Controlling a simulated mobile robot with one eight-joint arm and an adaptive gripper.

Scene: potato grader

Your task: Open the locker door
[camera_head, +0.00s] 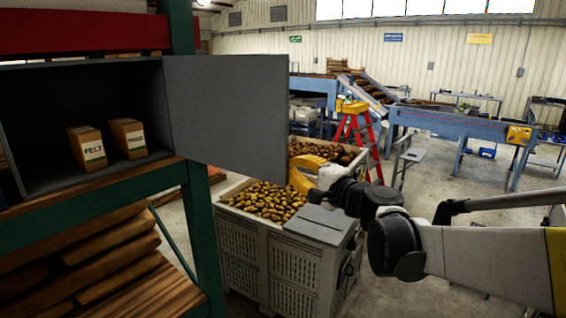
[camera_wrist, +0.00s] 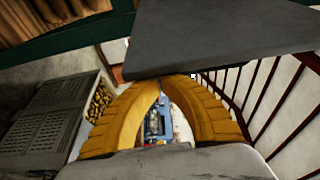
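The grey locker (camera_head: 60,95) stands on a shelf at the left of the head view, with its inside in plain sight. Its flat grey door (camera_head: 225,110) stands swung wide open to the right. In the wrist view the door (camera_wrist: 215,35) is a dark slab across the top. My gripper (camera_head: 293,168) has yellow curved fingers and is by the door's lower right corner. In the wrist view the fingertips (camera_wrist: 163,80) come together just below the door's edge, with nothing seen between them. I cannot tell whether they touch the door.
A green post (camera_head: 203,235) holds the shelf. A grey crate of potatoes (camera_head: 285,262) stands below my gripper. A red stepladder (camera_head: 358,135) and blue conveyors (camera_head: 450,125) are farther back. Floor shows at the right.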

